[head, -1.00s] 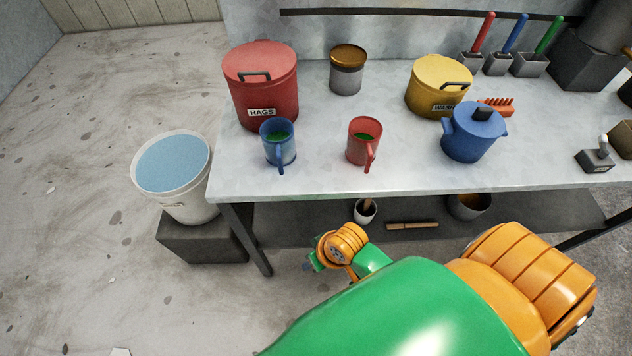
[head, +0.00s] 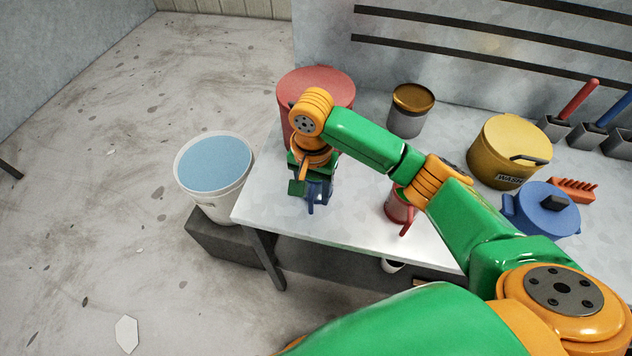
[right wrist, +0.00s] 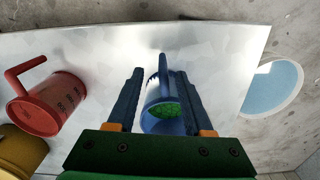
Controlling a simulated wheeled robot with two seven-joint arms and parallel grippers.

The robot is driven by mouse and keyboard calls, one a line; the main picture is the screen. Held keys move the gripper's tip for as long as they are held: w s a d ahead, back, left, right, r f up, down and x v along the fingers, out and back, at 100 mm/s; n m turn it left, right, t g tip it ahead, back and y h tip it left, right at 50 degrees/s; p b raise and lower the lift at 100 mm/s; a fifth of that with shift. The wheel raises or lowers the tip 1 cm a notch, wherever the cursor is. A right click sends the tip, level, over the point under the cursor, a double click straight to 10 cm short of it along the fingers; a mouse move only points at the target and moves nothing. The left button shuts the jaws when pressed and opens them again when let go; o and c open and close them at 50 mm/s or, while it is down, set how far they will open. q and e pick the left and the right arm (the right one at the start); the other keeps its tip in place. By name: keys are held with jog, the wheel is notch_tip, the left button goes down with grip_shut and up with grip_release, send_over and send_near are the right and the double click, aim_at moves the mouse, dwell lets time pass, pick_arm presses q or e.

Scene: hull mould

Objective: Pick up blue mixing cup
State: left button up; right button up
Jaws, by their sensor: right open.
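The blue mixing cup (head: 318,189) stands on the table's left end, mostly hidden by my right gripper in the head view. In the right wrist view the blue cup (right wrist: 160,112), with green stuff inside and its handle pointing up the picture, lies between two dark blue fingers. My right gripper (right wrist: 158,98) is open, with one finger on each side of the cup; I cannot tell whether they touch it. In the head view my right gripper (head: 313,188) reaches down over the cup. My left gripper is not in view.
A red cup (head: 398,208) stands to the right, partly behind my arm. A red lidded bin (head: 325,85) is behind the gripper. A tin (head: 410,110), a yellow bin (head: 503,150) and a blue pot (head: 545,210) stand further right. A white bucket of water (head: 212,190) is left of the table.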

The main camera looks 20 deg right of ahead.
aim_at(311, 213)
jog(key=f, duration=0.4)
jog(key=a+f, duration=0.1)
jog(key=shift+s+f, duration=0.35)
jog(key=shift+f, duration=0.05)
jog(key=shift+w+d+f, duration=0.1)
jog(key=shift+f, duration=0.2)
grip_shut()
